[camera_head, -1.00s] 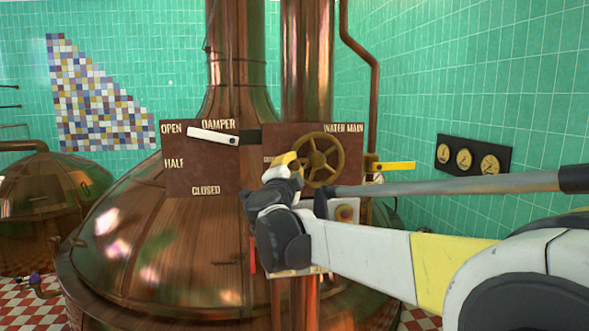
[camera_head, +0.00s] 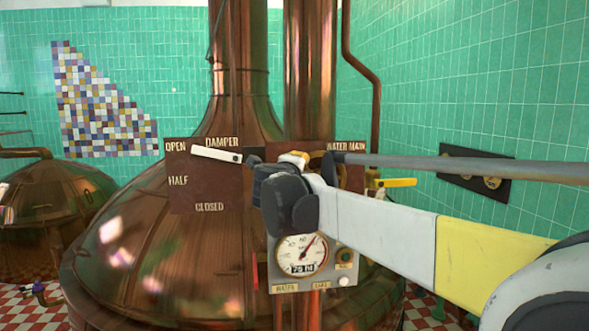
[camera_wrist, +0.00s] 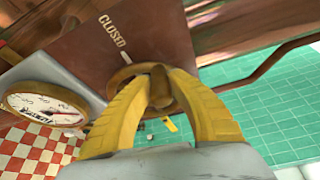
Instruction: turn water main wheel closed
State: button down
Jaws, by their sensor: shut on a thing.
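The brass water main wheel (camera_head: 342,161) sits on a dark red panel under the WATER MAIN lettering. In the head view my gripper and arm hide most of it. In the wrist view part of its brass rim (camera_wrist: 122,74) shows by the fingertips, below the word CLOSED. My gripper (camera_head: 292,158) is at the wheel. Its two yellow fingers (camera_wrist: 160,78) close in on a brass part of the wheel in the wrist view. The exact grip point is partly hidden.
The damper board (camera_head: 204,190) with its white lever (camera_head: 217,154) is left of my gripper. A dial gauge (camera_head: 302,254) is below my arm. A yellow lever (camera_head: 397,182) sticks out right of the wheel. A large copper kettle (camera_head: 150,240) stands behind.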

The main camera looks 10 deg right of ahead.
jog(key=shift+r, duration=0.1)
dwell(0.3)
jog(key=c, duration=1.2)
grip_release()
jog(key=shift+d, duration=0.15)
jog(key=shift+s, duration=0.1)
jog(key=v, duration=1.1)
jog(key=shift+s+a+r, duration=0.1)
jog(key=shift+s+a, duration=0.1)
jog(key=shift+s, duration=0.1)
